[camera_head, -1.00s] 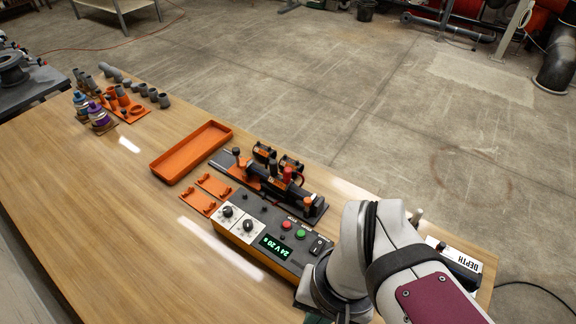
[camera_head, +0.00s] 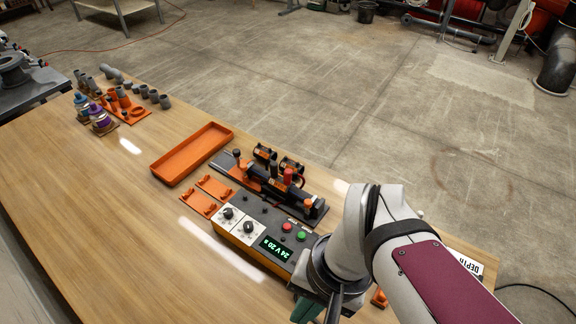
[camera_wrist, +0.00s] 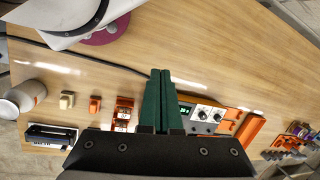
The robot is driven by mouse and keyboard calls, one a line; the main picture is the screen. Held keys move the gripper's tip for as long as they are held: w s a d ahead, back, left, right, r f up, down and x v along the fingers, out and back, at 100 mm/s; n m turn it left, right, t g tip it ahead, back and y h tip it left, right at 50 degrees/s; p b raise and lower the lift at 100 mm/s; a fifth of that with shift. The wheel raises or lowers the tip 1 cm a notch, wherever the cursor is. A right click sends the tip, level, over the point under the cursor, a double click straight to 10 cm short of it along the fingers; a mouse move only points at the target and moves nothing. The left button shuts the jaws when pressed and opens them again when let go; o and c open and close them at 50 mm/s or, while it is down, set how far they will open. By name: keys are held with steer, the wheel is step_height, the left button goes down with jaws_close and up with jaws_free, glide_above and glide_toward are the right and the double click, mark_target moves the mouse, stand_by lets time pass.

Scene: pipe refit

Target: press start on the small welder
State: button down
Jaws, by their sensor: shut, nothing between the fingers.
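The small welder (camera_head: 225,226) is a box with an orange side and dark top on the table in the head view. It has two dial knobs, a lit green display (camera_head: 276,247), a red button (camera_head: 287,227) and a green button (camera_head: 301,236). My wrist hides its right end. My gripper (camera_head: 304,312) shows only partly, as a dark green piece in front of the welder's right end. In the wrist view the green fingers of my gripper (camera_wrist: 160,74) are together and empty. There the welder's dials (camera_wrist: 205,114) show right of the fingers; its buttons are hidden.
A clamp rig (camera_head: 270,183) with black fittings stands right behind the welder. Orange brackets (camera_head: 214,187) and an orange tray (camera_head: 192,152) lie to its left. A box marked DEPTH (camera_head: 466,262) is at the right, partly behind my arm. The table's front left is clear.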

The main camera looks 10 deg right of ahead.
steer(key=w+a+m+y, duration=0.1)
steer(key=w+m+y, duration=0.2)
steer(key=w, duration=0.5)
steer(key=m+t+y, duration=0.2)
steer(key=m+t, duration=0.3)
steer(key=m, duration=0.2)
glide_above(301, 236)
steer(key=d, duration=0.1)
step_height(301, 236, down, 5)
steer(key=shift+d+n, duration=0.2)
steer(key=shift+n, duration=0.1)
steer(key=shift+f, duration=4.35)
steer(key=shift+f, duration=0.4)
